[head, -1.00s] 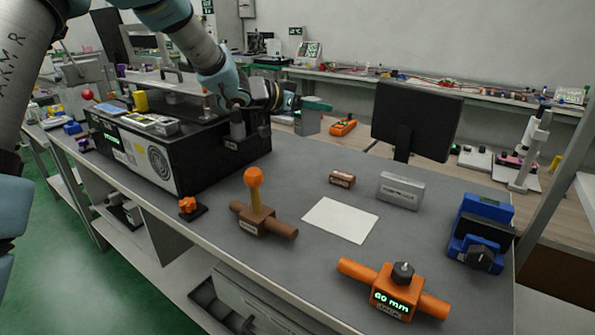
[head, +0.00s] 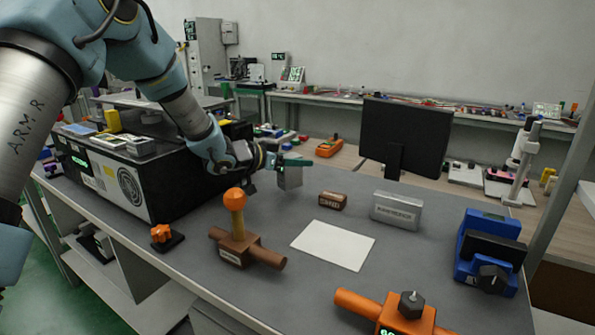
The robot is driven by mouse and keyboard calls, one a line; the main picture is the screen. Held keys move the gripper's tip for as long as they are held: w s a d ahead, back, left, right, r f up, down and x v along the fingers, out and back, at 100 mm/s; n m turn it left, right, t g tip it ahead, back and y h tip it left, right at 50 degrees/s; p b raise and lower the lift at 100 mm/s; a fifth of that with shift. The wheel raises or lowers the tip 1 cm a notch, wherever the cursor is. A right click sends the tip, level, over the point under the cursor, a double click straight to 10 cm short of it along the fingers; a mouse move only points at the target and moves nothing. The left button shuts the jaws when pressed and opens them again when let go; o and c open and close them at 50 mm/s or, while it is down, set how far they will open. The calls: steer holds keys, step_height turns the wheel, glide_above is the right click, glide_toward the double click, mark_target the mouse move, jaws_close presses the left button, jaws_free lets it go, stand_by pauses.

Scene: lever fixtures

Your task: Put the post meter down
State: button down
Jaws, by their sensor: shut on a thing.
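My gripper (head: 284,163) is shut on a small grey box, which I take to be the post meter (head: 291,179). The box hangs below the teal fingers, above the rear part of the grey bench, just right of the black machine. Its face is too small to read, and its top is partly hidden by the fingers. A white sheet (head: 333,246) lies flat on the bench, in front of and to the right of the held box.
A brown fixture with an orange-knobbed lever (head: 238,230) stands left of the sheet. A small brown block (head: 333,200) and a silver box (head: 397,210) stand behind it. A blue device (head: 488,255) and an orange fixture (head: 395,318) are at right. A dark monitor (head: 404,135) stands behind.

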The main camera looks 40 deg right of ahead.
mark_target(298, 170)
steer(key=shift+f, duration=1.4)
steer(key=shift+f, duration=0.1)
steer(key=shift+c, duration=1.6)
jaws_free()
steer(key=b+v, duration=0.1)
steer(key=v, duration=0.6)
steer(key=shift+a, duration=0.25)
